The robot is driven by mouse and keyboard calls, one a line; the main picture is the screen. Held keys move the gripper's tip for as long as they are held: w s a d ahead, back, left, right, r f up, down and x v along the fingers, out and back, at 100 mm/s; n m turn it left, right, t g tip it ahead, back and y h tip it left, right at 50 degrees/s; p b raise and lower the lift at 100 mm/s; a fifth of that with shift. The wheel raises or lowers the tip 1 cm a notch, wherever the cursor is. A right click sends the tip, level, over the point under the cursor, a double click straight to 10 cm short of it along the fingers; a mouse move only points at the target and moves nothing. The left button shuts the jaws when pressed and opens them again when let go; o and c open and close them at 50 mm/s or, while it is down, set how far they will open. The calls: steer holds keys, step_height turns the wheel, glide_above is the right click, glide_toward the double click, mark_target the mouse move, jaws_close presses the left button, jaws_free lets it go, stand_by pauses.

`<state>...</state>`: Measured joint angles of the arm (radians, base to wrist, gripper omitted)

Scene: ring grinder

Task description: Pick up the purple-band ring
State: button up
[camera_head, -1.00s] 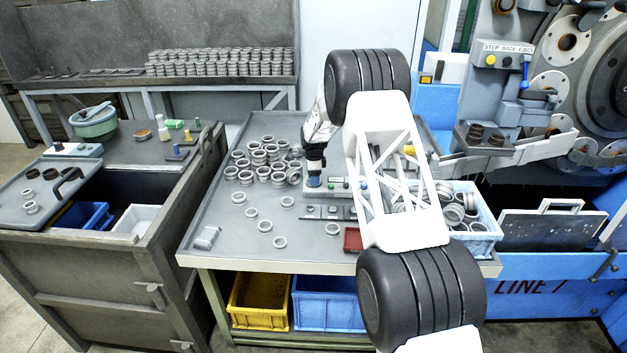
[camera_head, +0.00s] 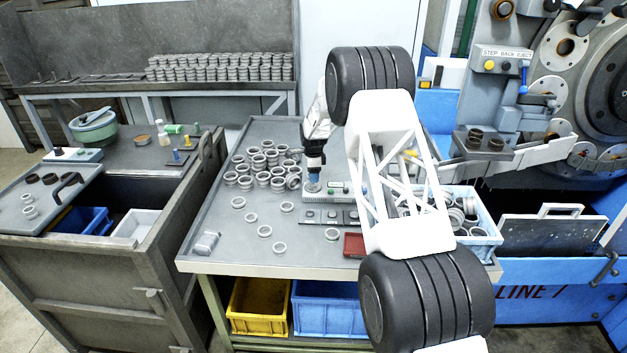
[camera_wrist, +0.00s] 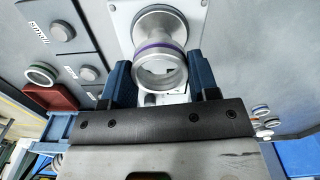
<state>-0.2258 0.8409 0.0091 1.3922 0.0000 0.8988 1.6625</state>
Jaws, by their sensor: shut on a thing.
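The purple-band ring (camera_wrist: 160,66) is a metal ring with a purple stripe, held between the two blue fingers of my gripper (camera_wrist: 160,80) in the wrist view. The fingers are shut on its sides. A round metal piece (camera_wrist: 161,22) and a light plate (camera_wrist: 194,14) show behind it; I cannot tell whether the ring touches them. In the head view my gripper (camera_head: 313,184) is over the left end of a light fixture strip on the grey table (camera_head: 215,258). The ring is too small to make out there.
Many loose rings (camera_head: 262,170) crowd left of my gripper. A dark panel with knobs (camera_head: 330,226), a green-band ring (camera_head: 332,234) and a red tray (camera_head: 355,245) lie in front. A blue crate of rings (camera_head: 480,240) stands right.

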steer(key=s+d, duration=0.1)
steer(key=s, duration=0.6)
steer(key=s+d+r, duration=0.1)
steer(key=s+d, duration=0.1)
steer(key=s, duration=0.6)
steer(key=shift+s+d+r, duration=0.2)
steer(key=shift+s+d, duration=0.05)
steer(key=shift+d, duration=0.15)
glide_above(333, 213)
steer(key=shift+f, duration=1.5)
steer(key=shift+f, duration=0.25)
steer(key=shift+f, duration=2.2)
